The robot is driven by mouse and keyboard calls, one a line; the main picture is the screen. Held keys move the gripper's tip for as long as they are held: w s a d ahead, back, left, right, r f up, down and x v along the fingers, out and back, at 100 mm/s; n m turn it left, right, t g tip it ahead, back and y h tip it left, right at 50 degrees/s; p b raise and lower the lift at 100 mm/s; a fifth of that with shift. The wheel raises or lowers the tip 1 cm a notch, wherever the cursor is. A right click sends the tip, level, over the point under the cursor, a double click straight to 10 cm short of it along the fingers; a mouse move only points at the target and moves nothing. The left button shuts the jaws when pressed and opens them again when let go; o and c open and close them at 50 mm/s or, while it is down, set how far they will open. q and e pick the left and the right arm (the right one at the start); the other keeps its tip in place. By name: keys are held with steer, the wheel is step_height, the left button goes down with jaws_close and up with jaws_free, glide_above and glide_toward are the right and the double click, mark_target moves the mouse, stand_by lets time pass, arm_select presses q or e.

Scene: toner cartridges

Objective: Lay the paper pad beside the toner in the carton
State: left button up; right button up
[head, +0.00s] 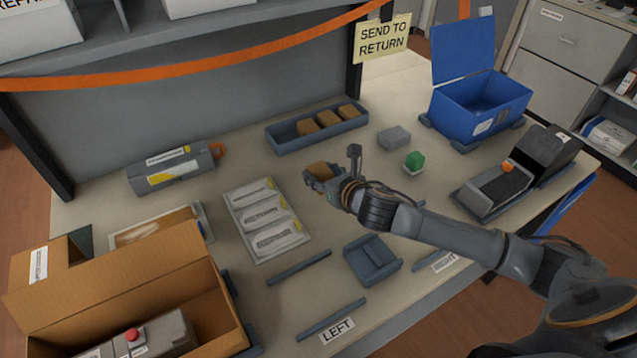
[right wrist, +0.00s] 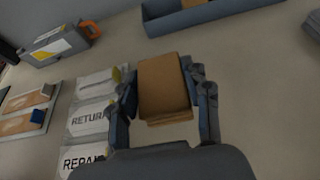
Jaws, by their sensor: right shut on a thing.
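The paper pad (right wrist: 164,88) is a brown block held between the two fingers of my right gripper (right wrist: 164,100). In the head view my right gripper (head: 322,180) is over the middle of the table, below the grey tray, and the pad's brown edge (head: 318,169) shows at the fingers. The open cardboard carton (head: 205,279) stands at the front left. A grey toner (head: 150,335) with a red knob lies in it, partly cut off by the picture's bottom edge. My left gripper is not in view.
A grey tray (head: 281,142) holds several brown pads. A label sheet (head: 267,222) and a flat framed item (head: 160,228) lie between gripper and carton. Another toner (head: 172,170) lies behind. A blue bin (head: 482,103), a green-topped item (head: 414,162) and a grey device (head: 500,187) stand right.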

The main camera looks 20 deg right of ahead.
steer(key=shift+w+f, duration=0.6)
steer(key=shift+f, duration=0.1)
steer(key=shift+w+f, duration=0.2)
steer(key=shift+f, duration=1.65)
steer(key=shift+f, duration=0.1)
steer(key=o, duration=0.7)
steer(key=shift+o, duration=0.2)
